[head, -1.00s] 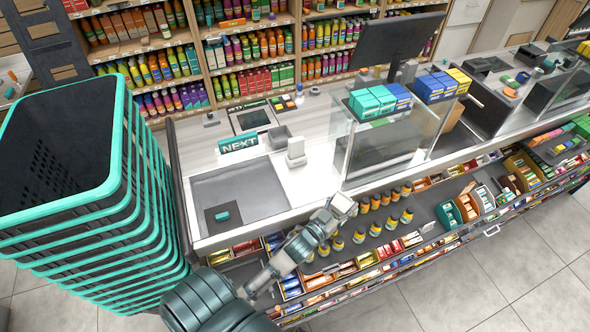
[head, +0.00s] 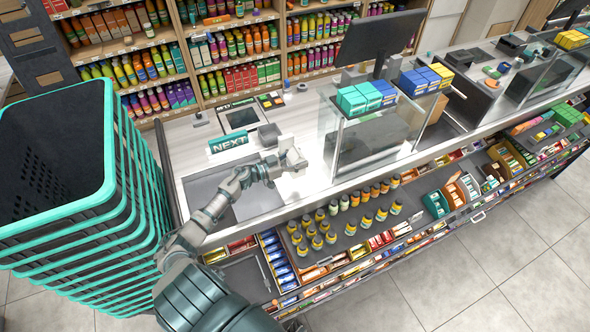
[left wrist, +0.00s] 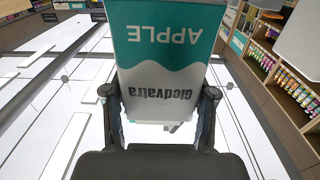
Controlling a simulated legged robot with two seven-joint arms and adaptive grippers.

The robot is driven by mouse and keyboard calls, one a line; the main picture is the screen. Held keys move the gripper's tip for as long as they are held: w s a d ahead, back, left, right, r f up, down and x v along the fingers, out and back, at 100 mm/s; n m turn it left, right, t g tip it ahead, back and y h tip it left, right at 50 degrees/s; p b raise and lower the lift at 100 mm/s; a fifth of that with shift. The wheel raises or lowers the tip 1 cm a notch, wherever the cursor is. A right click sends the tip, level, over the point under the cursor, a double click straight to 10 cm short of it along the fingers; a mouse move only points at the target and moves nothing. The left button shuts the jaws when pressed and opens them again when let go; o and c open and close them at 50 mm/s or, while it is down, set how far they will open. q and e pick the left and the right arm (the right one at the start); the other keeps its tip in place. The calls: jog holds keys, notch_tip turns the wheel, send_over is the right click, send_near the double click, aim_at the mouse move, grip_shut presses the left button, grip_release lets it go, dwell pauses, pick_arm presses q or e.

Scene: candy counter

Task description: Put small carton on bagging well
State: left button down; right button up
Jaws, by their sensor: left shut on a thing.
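My left gripper (head: 281,166) is shut on a small carton (head: 294,158), held above the counter. In the left wrist view the carton (left wrist: 166,60) is teal and white with upside-down "APPLE" lettering, between the two fingers of the gripper (left wrist: 160,108). In the head view only a pale part of the carton shows. The bagging well (head: 256,204) is the grey sunken area at the counter's left end. My left forearm crosses over it and hides part of it. The gripper and carton are near the well's upper right side. My right gripper is not in view.
A "NEXT" sign (head: 229,142) stands behind the well. A glass case (head: 365,140) with boxes on top stands to the right. Stacked black and teal baskets (head: 75,240) stand left of the counter. Several small bottles (head: 345,203) line the front shelf.

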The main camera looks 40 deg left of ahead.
pick_arm(q)
notch_tip(320, 180, down, 8)
jog(key=shift+f+b, duration=0.2)
jog(key=shift+b, duration=0.3)
jog(key=shift+c, duration=1.8)
grip_release()
